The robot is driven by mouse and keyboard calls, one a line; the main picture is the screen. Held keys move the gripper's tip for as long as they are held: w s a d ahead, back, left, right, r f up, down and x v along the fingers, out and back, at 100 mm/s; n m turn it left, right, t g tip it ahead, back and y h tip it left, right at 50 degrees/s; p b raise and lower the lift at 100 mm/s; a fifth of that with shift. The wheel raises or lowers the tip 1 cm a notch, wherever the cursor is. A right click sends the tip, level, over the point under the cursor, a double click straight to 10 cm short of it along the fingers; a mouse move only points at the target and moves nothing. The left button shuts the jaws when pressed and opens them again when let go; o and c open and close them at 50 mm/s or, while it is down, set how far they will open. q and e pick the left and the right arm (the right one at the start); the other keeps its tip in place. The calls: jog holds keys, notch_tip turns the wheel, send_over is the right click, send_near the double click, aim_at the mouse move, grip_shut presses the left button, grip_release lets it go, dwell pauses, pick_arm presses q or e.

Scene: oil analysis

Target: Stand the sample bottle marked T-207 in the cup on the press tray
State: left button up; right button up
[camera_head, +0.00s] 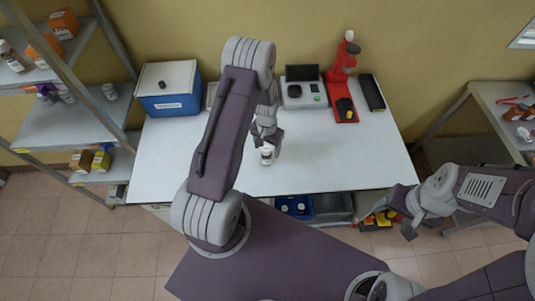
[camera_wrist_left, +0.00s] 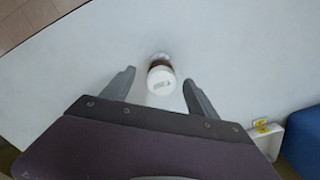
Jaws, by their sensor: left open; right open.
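A small bottle with a white cap (camera_head: 267,151) stands on the white table below my left gripper. In the left wrist view the bottle (camera_wrist_left: 161,78) is seen from above, with dark marks on its cap too small to read. My left gripper (camera_wrist_left: 159,77) is open, with one finger on each side of the bottle and a gap to each. In the head view the left gripper (camera_head: 267,137) is partly hidden by its arm. A red press (camera_head: 341,66) stands at the back right; a dark item sits on its base, and I cannot make out the cup. My right gripper (camera_head: 401,212) is open and empty, beyond the table's right front corner.
A blue box with a white lid (camera_head: 168,105) stands at the back left. A grey device with a dark screen (camera_head: 303,93) and a black tray (camera_head: 372,92) flank the press. Shelves with bottles and boxes stand left and right. The table front is mostly clear.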

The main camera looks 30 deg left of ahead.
pick_arm(q)
jog(key=shift+f, duration=0.1)
notch_tip(320, 180, down, 5)
jog(key=shift+s+a+r+p, duration=0.1)
jog(key=shift+r+p, duration=0.1)
jog(key=shift+p, duration=1.05)
jog(key=shift+f, duration=0.2)
grip_shut()
